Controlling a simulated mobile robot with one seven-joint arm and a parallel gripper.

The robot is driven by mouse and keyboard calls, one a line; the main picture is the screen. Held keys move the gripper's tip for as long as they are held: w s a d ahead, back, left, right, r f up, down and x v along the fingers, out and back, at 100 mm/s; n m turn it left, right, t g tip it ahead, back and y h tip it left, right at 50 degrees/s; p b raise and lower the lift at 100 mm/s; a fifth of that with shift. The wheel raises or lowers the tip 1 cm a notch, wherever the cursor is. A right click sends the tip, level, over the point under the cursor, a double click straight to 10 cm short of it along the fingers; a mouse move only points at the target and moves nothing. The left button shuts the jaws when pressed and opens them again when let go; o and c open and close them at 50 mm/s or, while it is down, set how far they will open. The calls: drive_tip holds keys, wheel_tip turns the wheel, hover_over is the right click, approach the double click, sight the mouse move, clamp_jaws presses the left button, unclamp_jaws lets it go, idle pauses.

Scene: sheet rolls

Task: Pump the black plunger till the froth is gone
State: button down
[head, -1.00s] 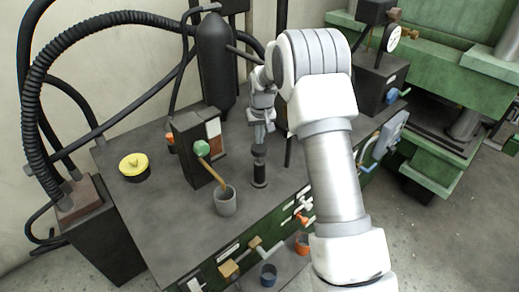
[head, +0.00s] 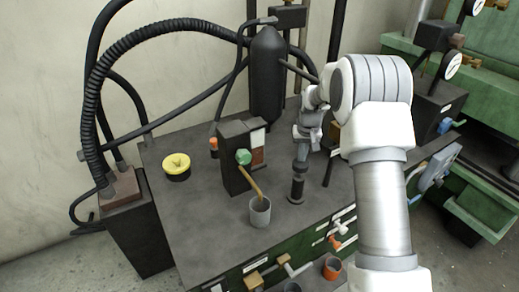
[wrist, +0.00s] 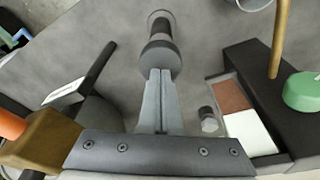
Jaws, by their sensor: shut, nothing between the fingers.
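The black plunger (head: 298,186) stands upright on the grey bench top, with a round knob on top. It also shows in the wrist view (wrist: 160,58). My gripper (head: 302,157) points down over the knob, its fingers shut with nothing between them. In the wrist view the fingertips (wrist: 160,76) overlap the knob; I cannot tell whether they press on it. Left of the plunger, a black box (head: 237,172) has a sight window, white in its upper part (head: 258,137) and brown below (head: 258,157). Both bands show in the wrist view, white (wrist: 250,131) and brown (wrist: 232,95).
A brown spout (head: 252,184) with a green knob (head: 244,157) slants from the box over a grey cup (head: 260,213). A yellow-lidded pot (head: 177,166) stands left. A black cylinder (head: 268,85) and hoses stand behind. The bench's front left is clear.

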sight(301, 164)
drive_tip(key=shift+s+f+b, duration=0.1)
drive_tip(key=shift+f+b, duration=1.35)
drive_tip(key=shift+f, duration=1)
drive_tip(key=shift+r+p, duration=1.6)
drive_tip(key=shift+r, duration=1.3)
wheel_tip(301, 164, up, 6)
drive_tip(key=p, duration=0.3)
